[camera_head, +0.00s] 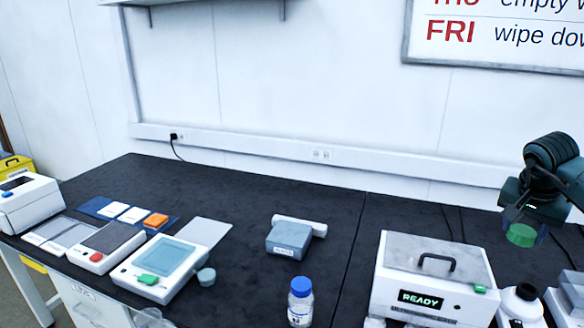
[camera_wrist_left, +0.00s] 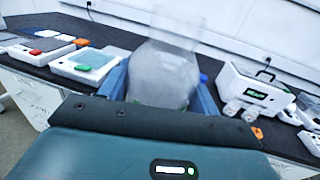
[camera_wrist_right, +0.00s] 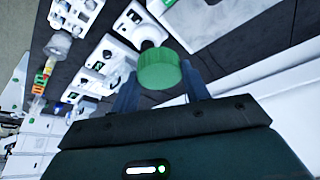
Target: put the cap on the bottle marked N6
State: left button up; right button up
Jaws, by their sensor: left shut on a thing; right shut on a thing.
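My right gripper (camera_head: 522,222) is shut on a green cap (camera_head: 521,236), held high above the right end of the bench. The cap (camera_wrist_right: 160,70) also shows between the fingers in the right wrist view. My left gripper (camera_wrist_left: 160,88) is shut on a clear bottle (camera_wrist_left: 158,72) with a wide body and paler top. No mark can be read on it. A clear rounded thing (camera_head: 152,319) shows at the bottom edge of the head view; I cannot tell whether it is this bottle. The cap and held bottle are apart.
A blue-capped bottle (camera_head: 300,304) stands near the front edge. A white bottle with a dark top (camera_head: 522,306) stands right of the READY box (camera_head: 430,275). Two scale-like devices (camera_head: 160,268) (camera_head: 105,246) are at left.

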pick_arm(q)
jog(key=shift+w+d+r+n+y, duration=0.1)
jog(key=shift+d+r+n+y, duration=0.1)
jog(key=shift+d+n+y, duration=0.35)
jog(key=shift+w+d+r+n+y, duration=0.1)
jog(key=shift+d+r+n+y, duration=0.2)
jog(key=shift+y, duration=0.45)
jog(key=shift+f, duration=0.1)
pick_arm(e)
jog(key=s+a+f+n+y, duration=0.1)
jog(key=s+a+f+n, duration=0.2)
jog(key=a, duration=0.6)
jog(key=s+a+f+n+t+y, duration=0.1)
jog(key=s+a+f+n, duration=0.2)
jog(key=s+a, duration=0.5)
jog(key=s+a+f+n+y, duration=0.1)
jog(key=s+a+f+n, duration=0.2)
jog(key=a, duration=0.7)
jog(key=shift+s+f+n+y, duration=0.35)
jog(key=shift+s+n, duration=0.15)
jog(key=shift+s, duration=0.65)
jog(key=shift+a, duration=0.1)
